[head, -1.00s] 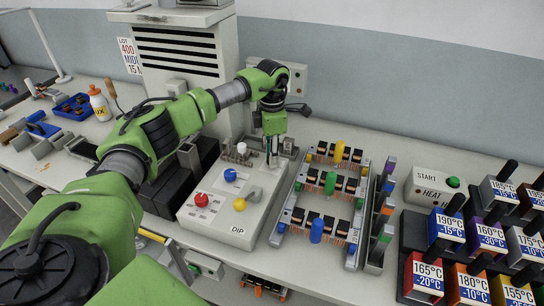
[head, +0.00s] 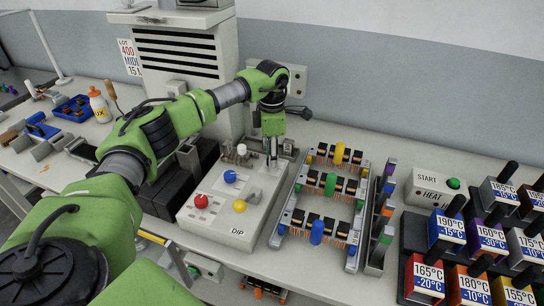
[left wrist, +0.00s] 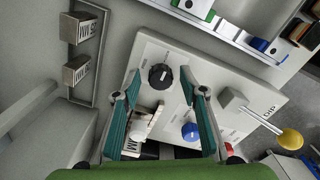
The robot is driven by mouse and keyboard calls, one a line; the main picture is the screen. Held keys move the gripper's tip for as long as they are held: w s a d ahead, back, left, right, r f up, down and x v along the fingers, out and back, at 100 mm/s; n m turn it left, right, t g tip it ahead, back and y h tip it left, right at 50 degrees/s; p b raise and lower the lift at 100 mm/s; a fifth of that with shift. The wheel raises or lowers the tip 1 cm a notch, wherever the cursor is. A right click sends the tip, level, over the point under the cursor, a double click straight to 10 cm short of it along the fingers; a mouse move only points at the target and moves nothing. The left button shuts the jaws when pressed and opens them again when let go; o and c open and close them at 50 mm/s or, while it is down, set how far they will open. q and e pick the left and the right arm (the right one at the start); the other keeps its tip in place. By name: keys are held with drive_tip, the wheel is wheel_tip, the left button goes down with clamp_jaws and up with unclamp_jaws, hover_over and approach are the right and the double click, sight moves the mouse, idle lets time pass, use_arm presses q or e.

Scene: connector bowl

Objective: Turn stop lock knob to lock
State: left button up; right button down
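The sloped white control box (head: 205,212) stands on the bench, marked DIP at its front. A black round knob with a white pointer line (left wrist: 160,77) sits on its panel in the left wrist view; it looks like the lock knob, but its label is unreadable. My left gripper (left wrist: 160,74) is open, its two teal fingers on either side of this knob with gaps showing. In the head view my left gripper (head: 272,158) points down at the box's far right corner and hides the knob. My right gripper is not in view.
The panel also carries a blue knob (head: 230,176), a red knob (head: 201,201), a yellow-balled lever (head: 239,206) and a white knob (head: 241,150). A rack with coloured handles (head: 316,232) stands close on the right. Labelled temperature blocks (head: 447,228) stand farther right.

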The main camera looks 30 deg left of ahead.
use_arm(q)
wheel_tip(320, 180, up, 12)
idle(0.6)
idle(0.5)
